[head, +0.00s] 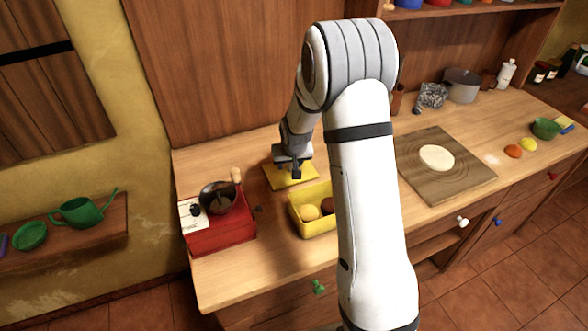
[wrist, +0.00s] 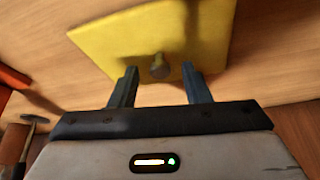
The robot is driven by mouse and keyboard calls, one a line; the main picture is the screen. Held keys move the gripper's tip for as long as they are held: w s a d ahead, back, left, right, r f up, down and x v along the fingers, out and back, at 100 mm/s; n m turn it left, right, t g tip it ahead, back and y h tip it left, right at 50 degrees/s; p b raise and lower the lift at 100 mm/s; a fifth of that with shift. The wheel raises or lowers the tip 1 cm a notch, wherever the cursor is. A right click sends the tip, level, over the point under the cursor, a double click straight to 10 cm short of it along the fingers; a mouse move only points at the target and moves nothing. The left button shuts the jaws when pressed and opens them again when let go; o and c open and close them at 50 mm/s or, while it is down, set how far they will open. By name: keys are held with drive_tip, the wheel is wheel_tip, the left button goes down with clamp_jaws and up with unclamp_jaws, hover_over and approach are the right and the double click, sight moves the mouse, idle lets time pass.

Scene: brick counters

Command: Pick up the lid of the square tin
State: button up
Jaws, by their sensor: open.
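The lid (head: 272,177) is a flat yellow square lying on the wooden counter, left of the middle in the head view. In the wrist view the lid (wrist: 130,45) fills the top middle, with a small round knob (wrist: 160,68) near its lower edge. My gripper (wrist: 158,76) is open, its two dark fingers apart on either side of the knob. In the head view my gripper (head: 296,174) is over the lid and hides part of it. The yellow square tin (head: 318,227) stands open in front of the lid, with round items inside, partly hidden by my arm.
A red box (head: 222,238) with a dark pan (head: 217,197) and a paper on it stands left of the tin. A wooden board (head: 465,180) with dough (head: 436,158) lies to the right. A grey pot (head: 461,86) is at the back.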

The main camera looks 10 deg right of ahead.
clamp_jaws()
idle(0.4)
drive_tip(key=shift+r, duration=0.1)
